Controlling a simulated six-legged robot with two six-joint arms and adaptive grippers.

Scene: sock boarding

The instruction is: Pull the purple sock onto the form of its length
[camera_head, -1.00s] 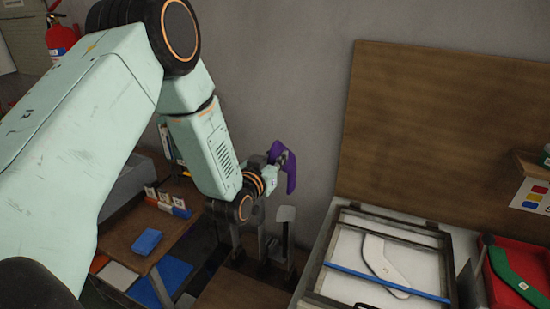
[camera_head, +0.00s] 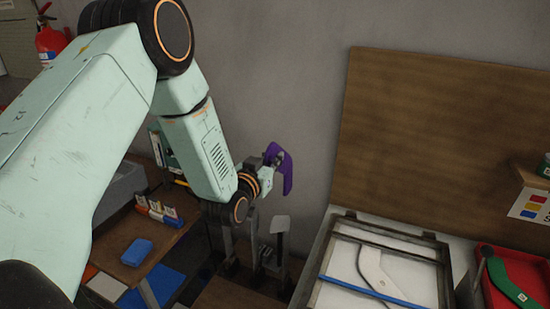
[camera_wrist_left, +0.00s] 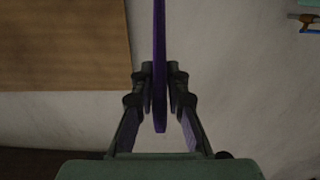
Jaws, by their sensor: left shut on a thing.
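The purple sock (camera_head: 286,176) is held up in front of the grey wall by my left gripper (camera_head: 270,160). In the left wrist view the sock (camera_wrist_left: 159,60) shows edge-on as a thin purple strip between the two fingers of the gripper (camera_wrist_left: 160,78), which is shut on it. Upright forms stand on a wooden base below the gripper; one has a pale top (camera_head: 280,224), and others beside it are partly hidden by my arm. The sock is above these forms and apart from them. My right gripper is not in view.
A brown board (camera_head: 435,150) leans on the wall. A blue block (camera_head: 137,252) lies at the left.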

